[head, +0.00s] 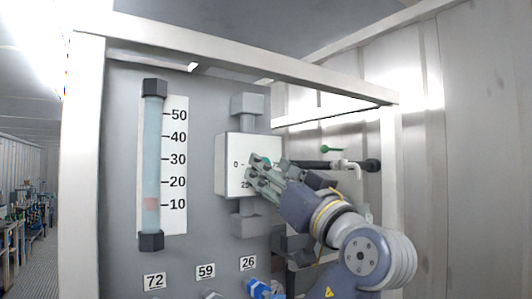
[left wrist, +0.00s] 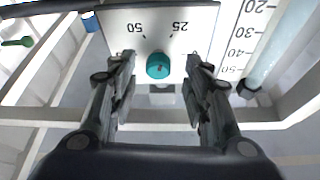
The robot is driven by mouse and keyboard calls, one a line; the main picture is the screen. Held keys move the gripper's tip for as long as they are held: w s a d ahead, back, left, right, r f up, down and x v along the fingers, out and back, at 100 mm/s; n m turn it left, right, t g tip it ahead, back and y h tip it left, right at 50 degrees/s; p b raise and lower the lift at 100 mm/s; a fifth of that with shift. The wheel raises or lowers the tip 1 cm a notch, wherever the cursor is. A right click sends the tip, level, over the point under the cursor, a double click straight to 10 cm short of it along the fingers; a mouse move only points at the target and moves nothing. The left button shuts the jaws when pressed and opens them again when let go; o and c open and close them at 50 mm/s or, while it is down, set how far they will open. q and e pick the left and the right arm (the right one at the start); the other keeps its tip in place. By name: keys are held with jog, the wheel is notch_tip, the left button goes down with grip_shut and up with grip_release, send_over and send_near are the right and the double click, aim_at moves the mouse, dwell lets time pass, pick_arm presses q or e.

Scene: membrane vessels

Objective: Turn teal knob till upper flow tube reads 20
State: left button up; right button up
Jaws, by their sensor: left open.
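The flow tube (head: 152,130) stands upright on the grey panel beside a white scale marked 10 to 50. Its reddish float (head: 151,204) sits at about the 10 mark. The teal knob (left wrist: 158,66) is on a white box face (head: 234,150) to the right of the tube, with 0 and 25 legible in the head view and 25 and 50 in the left wrist view. My left gripper (head: 254,170) is at the box, mostly covering the knob in the head view. In the left wrist view the open fingers (left wrist: 160,75) straddle the knob with gaps on both sides. My right gripper is out of view.
A white frame post (head: 84,170) and top beam surround the panel. A dark pipe with a green-handled valve (head: 326,149) runs right of the box, close to my arm. Labels 72, 59 and 26 (head: 248,263) and blue fittings (head: 262,288) are below.

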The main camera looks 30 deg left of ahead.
pick_arm(q)
jog(key=p+x, duration=0.1)
jog(key=x, duration=0.1)
jog(key=shift+w+a, duration=0.2)
jog(key=shift+w, duration=0.05)
jog(key=shift+r, duration=0.1)
jog(key=shift+c, duration=0.6)
grip_shut()
